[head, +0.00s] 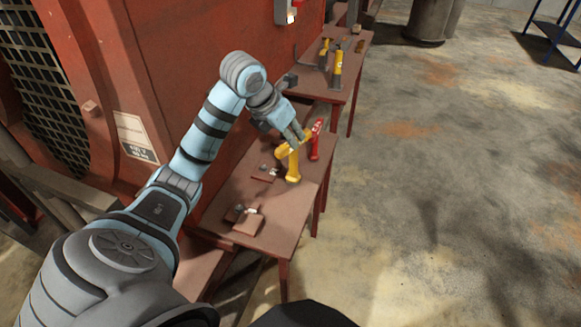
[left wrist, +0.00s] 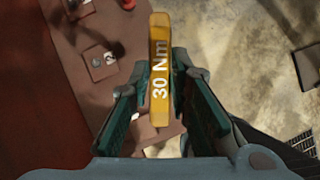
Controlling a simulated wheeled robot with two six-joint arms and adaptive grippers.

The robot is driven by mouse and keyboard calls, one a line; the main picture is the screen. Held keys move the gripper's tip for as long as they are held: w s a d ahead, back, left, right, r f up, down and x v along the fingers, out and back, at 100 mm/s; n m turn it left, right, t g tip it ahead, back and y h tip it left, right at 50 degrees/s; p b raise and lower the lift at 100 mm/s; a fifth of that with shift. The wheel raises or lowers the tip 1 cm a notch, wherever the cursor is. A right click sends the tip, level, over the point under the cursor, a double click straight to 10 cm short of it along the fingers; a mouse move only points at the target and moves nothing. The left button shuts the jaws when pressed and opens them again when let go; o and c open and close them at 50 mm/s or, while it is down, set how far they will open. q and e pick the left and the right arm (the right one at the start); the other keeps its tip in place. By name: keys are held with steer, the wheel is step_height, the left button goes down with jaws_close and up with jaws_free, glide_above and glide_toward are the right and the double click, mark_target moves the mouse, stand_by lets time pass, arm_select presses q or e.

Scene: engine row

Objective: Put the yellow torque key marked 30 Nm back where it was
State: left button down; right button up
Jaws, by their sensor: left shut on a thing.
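The yellow torque key (head: 293,163) is in my left gripper (head: 293,140), above or at the near red-brown bench (head: 285,222). In the left wrist view the key (left wrist: 160,70) shows "30 Nm" on its face and stands between the two fingers of the left gripper (left wrist: 158,95), which are shut on it. I cannot tell whether its lower end touches the bench. A red key (head: 316,139) stands just right of it. My right gripper is not in view.
Small brown blocks (head: 248,223) and a plate (head: 265,173) with small metal parts lie on the near bench. A farther bench (head: 315,86) holds upright yellow tools (head: 337,70). A red engine housing (head: 190,60) borders the left.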

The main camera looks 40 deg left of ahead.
mark_target(291, 169)
arm_select(q)
step_height(291, 169, down, 10)
steer(key=shift+f+b, duration=0.2)
steer(key=shift+b, duration=1.05)
steer(key=shift+f, duration=0.4)
steer(key=shift+f, duration=0.1)
steer(key=c, duration=1.5)
jaws_free()
